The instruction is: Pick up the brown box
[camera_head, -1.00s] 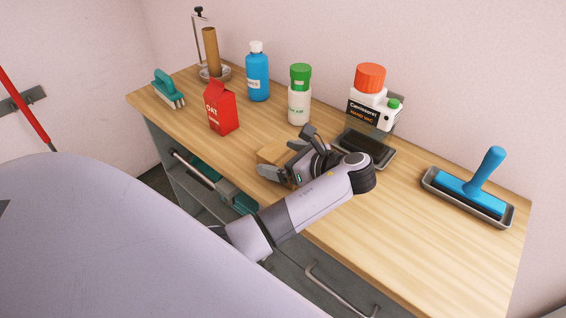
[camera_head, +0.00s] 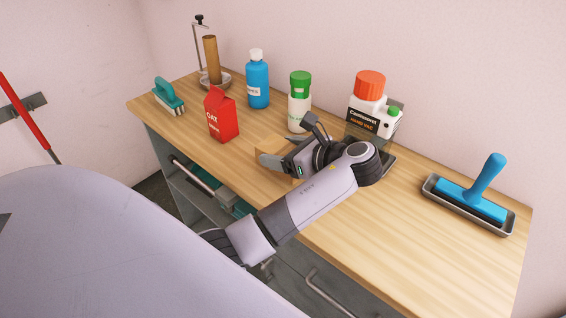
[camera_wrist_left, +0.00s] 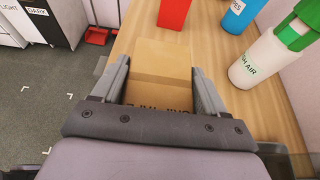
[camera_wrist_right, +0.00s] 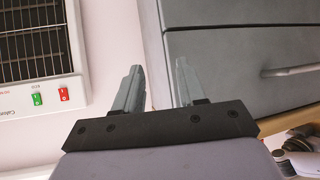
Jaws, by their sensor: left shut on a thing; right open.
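The brown box (camera_head: 270,149) is a small cardboard box at the middle of the wooden counter, partly hidden by my left gripper in the head view. My left gripper (camera_head: 283,148) is shut on it. In the left wrist view the box (camera_wrist_left: 160,75) sits between the two fingers, one on each side, with dark lettering near its lower edge. Whether the box touches the counter is hard to tell. My right gripper (camera_wrist_right: 158,85) is open and empty, in front of a grey cabinet (camera_wrist_right: 240,60).
The counter's right front is clear.

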